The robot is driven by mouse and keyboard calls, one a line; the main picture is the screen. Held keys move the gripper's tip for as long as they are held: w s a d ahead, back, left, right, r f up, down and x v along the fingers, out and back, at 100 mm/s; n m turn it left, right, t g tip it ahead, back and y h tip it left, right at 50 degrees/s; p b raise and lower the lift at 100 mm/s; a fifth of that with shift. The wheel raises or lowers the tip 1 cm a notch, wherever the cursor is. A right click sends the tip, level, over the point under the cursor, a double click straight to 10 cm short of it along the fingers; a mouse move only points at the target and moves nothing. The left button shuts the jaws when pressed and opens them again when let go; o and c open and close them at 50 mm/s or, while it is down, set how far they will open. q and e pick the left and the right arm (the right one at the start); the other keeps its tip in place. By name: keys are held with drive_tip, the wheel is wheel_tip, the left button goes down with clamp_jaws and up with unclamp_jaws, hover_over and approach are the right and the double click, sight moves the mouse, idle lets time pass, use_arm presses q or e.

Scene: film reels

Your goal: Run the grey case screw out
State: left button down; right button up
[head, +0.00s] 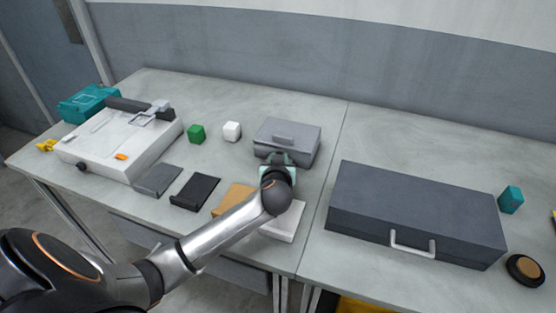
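A small grey case (302,143) with a bar handle on its lid stands shut on the table, right of the middle. My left gripper (276,160) is at the near left side of this case. The wrist hides the fingers, so I cannot tell whether they are open, or whether they touch the case. Some teal shows around the gripper tip. I cannot make out a screw; the near face of the case is partly hidden. A larger dark grey case (420,205) with a light handle lies shut to the right. My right gripper is not in view.
A white machine (100,150), a teal box (88,103) and a yellow item (46,146) are at left. Green (197,133) and white (232,131) blocks stand mid-table. Grey (158,180), black (195,192) and tan (234,198) trays line the front. A teal block (511,200) and round item (525,269) are right.

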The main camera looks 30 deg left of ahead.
use_arm(q)
drive_tip(key=shift+w+r, duration=0.1)
drive_tip(key=c, duration=0.7)
unclamp_jaws()
drive_tip(key=v, duration=1.2)
drive_tip(key=shift+s+d, duration=0.1)
drive_tip(key=shift+s, duration=0.2)
drive_tip(key=shift+r, duration=0.1)
